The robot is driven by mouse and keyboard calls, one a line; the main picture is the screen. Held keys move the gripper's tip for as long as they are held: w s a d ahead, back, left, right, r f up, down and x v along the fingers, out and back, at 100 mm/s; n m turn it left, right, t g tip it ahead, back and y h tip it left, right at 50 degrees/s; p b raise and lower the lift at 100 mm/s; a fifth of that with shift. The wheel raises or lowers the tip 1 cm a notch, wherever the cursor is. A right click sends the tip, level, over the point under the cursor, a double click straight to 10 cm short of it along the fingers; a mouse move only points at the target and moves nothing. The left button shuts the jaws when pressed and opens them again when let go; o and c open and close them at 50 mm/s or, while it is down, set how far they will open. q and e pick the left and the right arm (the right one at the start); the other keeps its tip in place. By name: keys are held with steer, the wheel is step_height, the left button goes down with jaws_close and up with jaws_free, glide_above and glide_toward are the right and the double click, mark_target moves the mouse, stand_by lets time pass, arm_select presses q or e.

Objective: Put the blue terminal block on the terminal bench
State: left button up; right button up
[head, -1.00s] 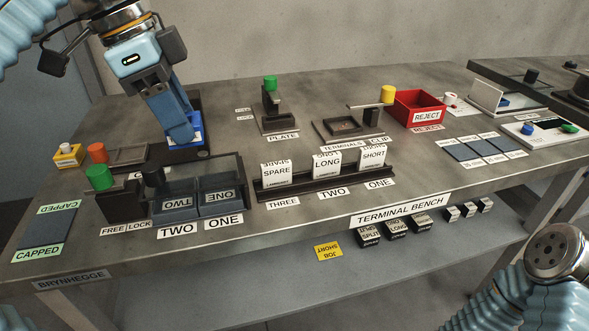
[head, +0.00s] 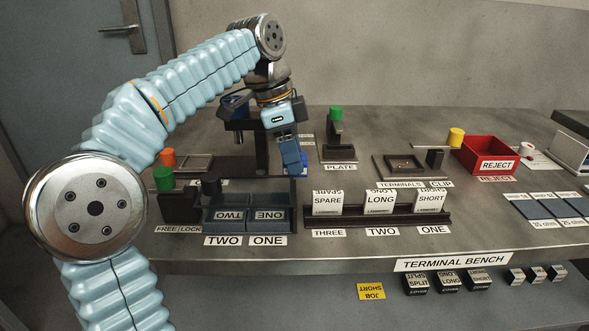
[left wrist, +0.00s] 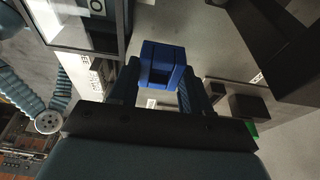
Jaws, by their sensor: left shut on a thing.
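The blue terminal block (left wrist: 163,62) is between the fingertips of my left gripper (left wrist: 160,82) in the left wrist view. It is a small blue piece with a square opening. In the head view my left gripper (head: 293,165) points down over the bench, just behind the right end of the dark two-bay tray. The block is mostly hidden there by the fingers. The terminal bench (head: 360,240) is the long grey table with the TERMINAL BENCH label on its front edge. My right gripper is not in view.
The two-bay tray (head: 292,190) and a dark rack (head: 375,213) with SPARE, LONG and SHORT cards stand near the front. Behind are the plate stand (head: 338,150), the terminals tray (head: 382,170) and the red reject bin (head: 463,160). Bare bench lies between the tray and plate stand.

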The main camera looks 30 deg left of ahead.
arm_select(q)
steer(key=shift+w+f, duration=0.25)
steer(key=shift+f, duration=0.05)
steer(key=shift+a+b+x, duration=0.2)
steer(key=shift+x, duration=0.6)
steer(key=shift+a+b+x, duration=0.15)
steer(key=shift+b+x, duration=0.05)
steer(key=shift+x, duration=0.6)
steer(key=shift+f, duration=0.15)
steer(key=shift+f, duration=0.1)
steer(key=o, duration=0.8)
steer(key=shift+c, duration=0.2)
